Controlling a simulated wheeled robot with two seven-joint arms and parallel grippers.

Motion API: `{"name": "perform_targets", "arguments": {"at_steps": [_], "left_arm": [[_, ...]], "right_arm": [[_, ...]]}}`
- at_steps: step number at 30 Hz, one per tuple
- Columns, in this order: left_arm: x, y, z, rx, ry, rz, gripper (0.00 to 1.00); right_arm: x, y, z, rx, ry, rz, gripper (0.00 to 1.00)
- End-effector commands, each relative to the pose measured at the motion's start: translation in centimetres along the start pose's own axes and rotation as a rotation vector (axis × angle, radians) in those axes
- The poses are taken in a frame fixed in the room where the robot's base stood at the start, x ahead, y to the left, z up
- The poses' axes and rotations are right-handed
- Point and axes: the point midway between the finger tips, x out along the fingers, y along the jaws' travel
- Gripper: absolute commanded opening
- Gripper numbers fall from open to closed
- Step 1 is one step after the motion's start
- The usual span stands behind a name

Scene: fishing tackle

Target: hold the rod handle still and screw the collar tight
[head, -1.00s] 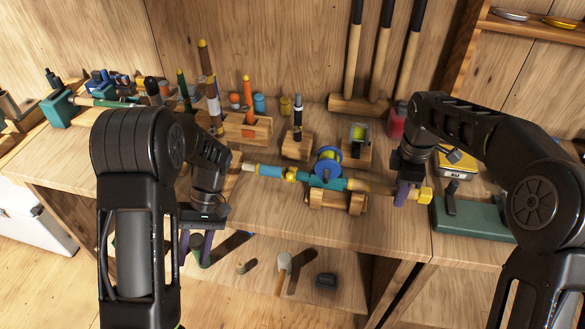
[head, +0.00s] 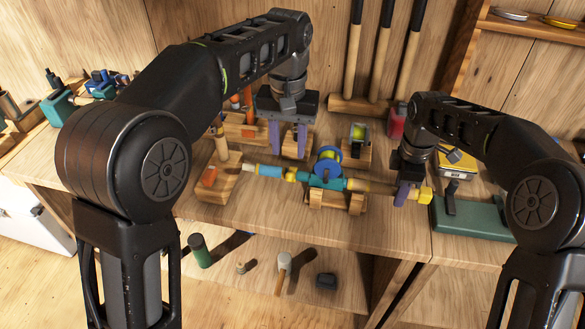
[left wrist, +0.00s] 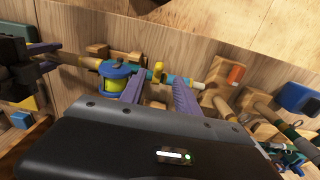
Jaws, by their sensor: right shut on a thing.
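The fishing rod lies across a wooden cradle (head: 330,200) on the bench, with a cork handle (head: 372,187), a teal reel seat (head: 327,181), a blue reel (head: 327,162) and a light blue section (head: 268,170). The yellow collar (head: 290,174) sits between the teal and light blue parts; it also shows in the left wrist view (left wrist: 157,71). My right gripper (head: 404,194) is shut on the rod handle near its yellow butt (head: 426,194). My left gripper (head: 288,152) is open and empty above the collar; in the left wrist view its purple fingers (left wrist: 156,88) spread either side of the collar's line.
A wooden block with an orange piece (head: 209,177) stands left of the rod. A small stand with a yellow-green item (head: 358,140) is behind the reel. A green-based device (head: 470,218) lies to the right. A lower shelf (head: 265,285) holds a mallet (head: 284,262) and a green cylinder (head: 200,250).

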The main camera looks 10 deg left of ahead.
Motion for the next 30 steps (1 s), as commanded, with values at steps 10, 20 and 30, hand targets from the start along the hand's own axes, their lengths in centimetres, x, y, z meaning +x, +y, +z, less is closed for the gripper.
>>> {"name": "perform_targets", "arguments": {"at_steps": [10, 20, 30], "left_arm": [[0.3, -0.1, 0.0, -0.002, -0.002, -0.001, 0.38], [2.3, -0.1, 0.0, -0.003, -0.003, -0.002, 0.38], [5.9, -0.1, 0.1, -0.004, -0.004, -0.002, 0.38]], "right_arm": [[0.0, 0.0, 0.0, 0.000, 0.000, 0.000, 0.00], [0.0, 0.0, 0.0, 0.000, 0.000, 0.000, 0.00], [0.0, 0.0, 0.0, 0.000, 0.000, 0.000, 0.00]]}}
